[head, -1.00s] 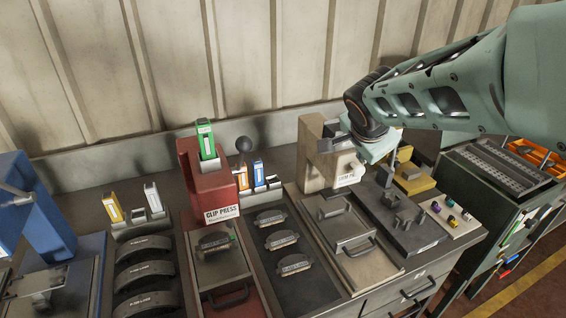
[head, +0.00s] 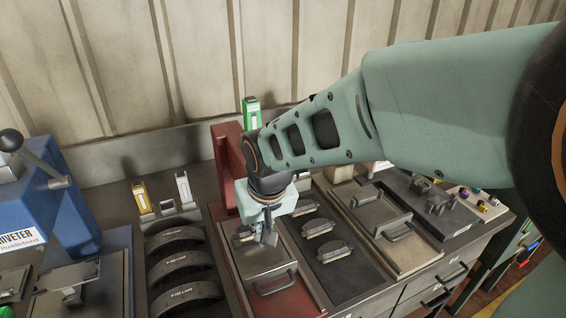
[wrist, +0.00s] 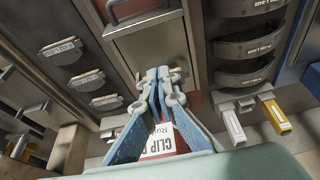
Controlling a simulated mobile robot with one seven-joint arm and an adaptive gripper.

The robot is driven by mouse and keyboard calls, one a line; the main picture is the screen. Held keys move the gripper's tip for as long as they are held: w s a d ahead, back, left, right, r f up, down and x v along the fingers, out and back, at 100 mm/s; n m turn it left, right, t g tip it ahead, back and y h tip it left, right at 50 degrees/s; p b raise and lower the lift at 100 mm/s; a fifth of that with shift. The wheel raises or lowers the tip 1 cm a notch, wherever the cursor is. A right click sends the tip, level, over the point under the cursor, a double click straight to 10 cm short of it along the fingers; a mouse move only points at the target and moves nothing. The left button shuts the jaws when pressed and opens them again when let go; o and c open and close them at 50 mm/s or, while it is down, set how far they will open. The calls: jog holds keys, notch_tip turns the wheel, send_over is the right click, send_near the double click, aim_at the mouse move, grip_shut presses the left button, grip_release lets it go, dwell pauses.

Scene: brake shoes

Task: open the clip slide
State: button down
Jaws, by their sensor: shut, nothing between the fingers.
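The clip slide (head: 258,262) is a grey metal plate on the red base of the clip press (head: 226,160), with a dark bar handle (head: 275,284) at its front. In the wrist view the slide (wrist: 152,48) and its handle (wrist: 122,12) lie beyond my fingertips. My gripper (head: 268,240) points down over the rear part of the slide, behind the handle and apart from it. In the wrist view its blue fingers (wrist: 160,74) are together and empty. A brake pad on the slide is mostly hidden by my gripper.
Several brake pads (head: 321,228) lie on a dark tray to the right, beside a cream station (head: 386,228) with its own handle. Curved brake shoes (head: 180,265) stand at left, near yellow (head: 142,198) and white boxes. A blue riveter (head: 70,200) stands further left.

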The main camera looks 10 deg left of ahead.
send_over(261, 263)
jog(key=a, duration=0.1)
jog(key=f, duration=1)
jog(key=shift+s, duration=0.25)
jog(key=s, duration=0.1)
jog(key=s+d, duration=0.1)
jog(key=shift+s+d+r, duration=0.25)
jog(key=shift+s+d, duration=0.05)
jog(key=shift+s, duration=0.1)
jog(key=shift+s+d+p, duration=0.2)
jog(key=shift+s+p, duration=0.05)
jog(key=shift+p, duration=0.05)
jog(key=shift+f, duration=0.1)
